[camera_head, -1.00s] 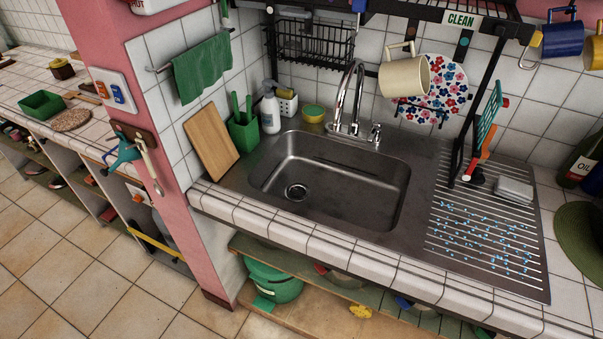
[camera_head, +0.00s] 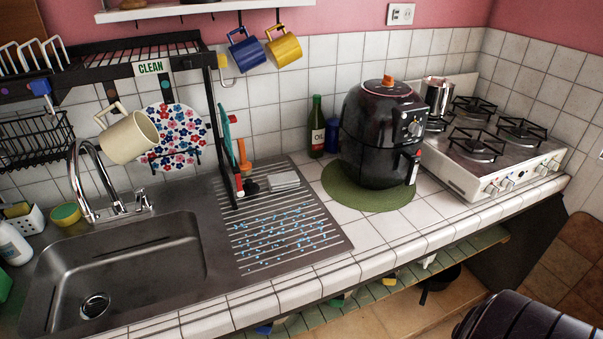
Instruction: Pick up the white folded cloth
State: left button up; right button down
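A small whitish-grey folded cloth (camera_head: 284,180) lies flat at the back of the ribbed steel drainboard (camera_head: 330,241), right of the sink. It sits beside the black rack post and a few upright utensils. Blue droplets are scattered on the drainboard in front of it. Nothing covers the cloth from this view. Neither of my grippers is in view.
The sink (camera_head: 120,259) and faucet (camera_head: 92,178) are on the left. A black dish rack (camera_head: 213,120) stands over the drainboard. An air fryer (camera_head: 372,140) on a green mat (camera_head: 347,196), an oil bottle (camera_head: 317,128) and a stove (camera_head: 465,165) are to the right.

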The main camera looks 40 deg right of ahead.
aim_at(281, 182)
jog(key=z, duration=1.05)
